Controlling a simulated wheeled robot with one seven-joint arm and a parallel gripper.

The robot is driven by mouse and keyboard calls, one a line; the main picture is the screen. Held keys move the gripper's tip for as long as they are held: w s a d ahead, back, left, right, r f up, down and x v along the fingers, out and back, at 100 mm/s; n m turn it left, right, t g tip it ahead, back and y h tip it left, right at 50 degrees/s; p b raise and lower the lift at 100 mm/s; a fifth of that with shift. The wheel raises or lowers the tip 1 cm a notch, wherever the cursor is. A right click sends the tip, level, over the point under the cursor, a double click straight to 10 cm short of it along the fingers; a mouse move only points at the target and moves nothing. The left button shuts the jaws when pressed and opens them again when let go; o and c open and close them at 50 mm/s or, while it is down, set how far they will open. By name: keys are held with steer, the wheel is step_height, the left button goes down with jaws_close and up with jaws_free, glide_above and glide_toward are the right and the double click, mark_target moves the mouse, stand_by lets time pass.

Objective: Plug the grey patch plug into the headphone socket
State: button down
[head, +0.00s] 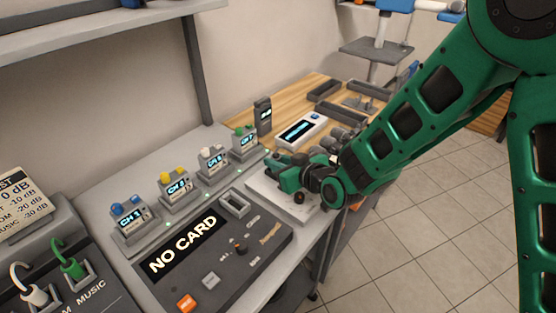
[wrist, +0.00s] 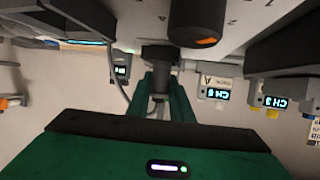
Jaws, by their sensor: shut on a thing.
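My gripper (head: 290,178) reaches over a pale panel (head: 262,193) on the bench in the head view. In the wrist view its green fingers (wrist: 160,78) are shut on a dark grey plug-like piece (wrist: 159,55), which I take for the grey patch plug. This piece points at the pale panel face (wrist: 140,22); I cannot tell whether it touches the face or sits in it. A thin grey cable (wrist: 117,72) shows beside it. In the head view my gripper hides the plug. I cannot make out the headphone socket in either view.
A dark knob with an orange end (wrist: 197,24) stands close beside the held piece. Several docked packs with screens, such as the CH 1 pack (head: 130,218), line the bench behind a dark NO CARD panel (head: 222,262). A black handset (head: 263,116) stands farther back.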

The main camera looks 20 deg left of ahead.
steer(key=shift+f, duration=0.3)
steer(key=c, duration=1.9)
jaws_free()
steer(key=shift+o, duration=0.2)
steer(key=shift+s, duration=0.1)
